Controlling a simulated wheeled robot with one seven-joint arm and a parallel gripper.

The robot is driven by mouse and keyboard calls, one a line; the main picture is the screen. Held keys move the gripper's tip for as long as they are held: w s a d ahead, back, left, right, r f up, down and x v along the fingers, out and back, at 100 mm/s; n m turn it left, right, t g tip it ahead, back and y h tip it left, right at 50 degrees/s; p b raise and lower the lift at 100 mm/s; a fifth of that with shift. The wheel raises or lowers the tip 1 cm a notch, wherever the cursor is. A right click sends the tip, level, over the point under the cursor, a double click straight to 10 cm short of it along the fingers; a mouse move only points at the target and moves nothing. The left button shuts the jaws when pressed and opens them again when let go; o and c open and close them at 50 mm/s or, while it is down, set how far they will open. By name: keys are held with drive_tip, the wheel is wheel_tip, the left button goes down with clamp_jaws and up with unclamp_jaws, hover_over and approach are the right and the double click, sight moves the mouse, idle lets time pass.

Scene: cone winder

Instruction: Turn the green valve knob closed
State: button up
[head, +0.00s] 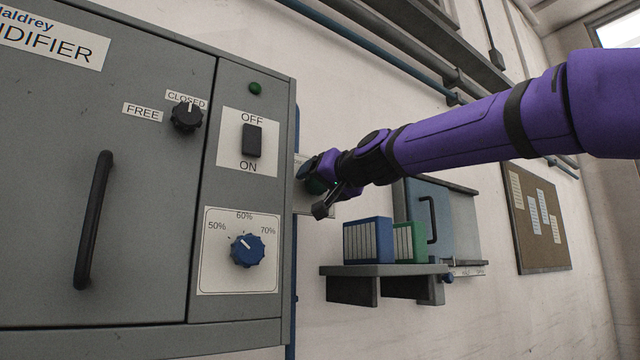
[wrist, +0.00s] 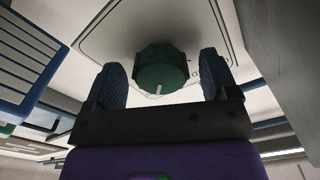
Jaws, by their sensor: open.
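The green valve knob (wrist: 162,72) shows in the wrist view, on a pale plate (wrist: 205,25). It has a light pointer mark on its face. My gripper (wrist: 165,82) is open, with one blue finger pad on each side of the knob. I see gaps between the pads and the knob. In the head view my gripper (head: 322,183) is at the plate just right of the grey humidifier cabinet (head: 150,240). The green knob (head: 314,184) is mostly hidden there behind my gripper. Any lettering around the knob cannot be read.
The cabinet's side edge is close left of my gripper in the head view. A shelf (head: 350,270) with blue (head: 368,240) and green (head: 409,243) binder boxes is below right. The cabinet front carries a black knob (head: 186,118), a switch (head: 252,141) and a blue dial (head: 248,250).

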drive_tip(key=c, duration=0.9)
drive_tip(key=shift+c, duration=0.2)
drive_tip(key=shift+w+n, duration=0.1)
drive_tip(key=shift+n, duration=0.3)
drive_tip(key=n, duration=1.7)
drive_tip(key=shift+w+d, duration=0.1)
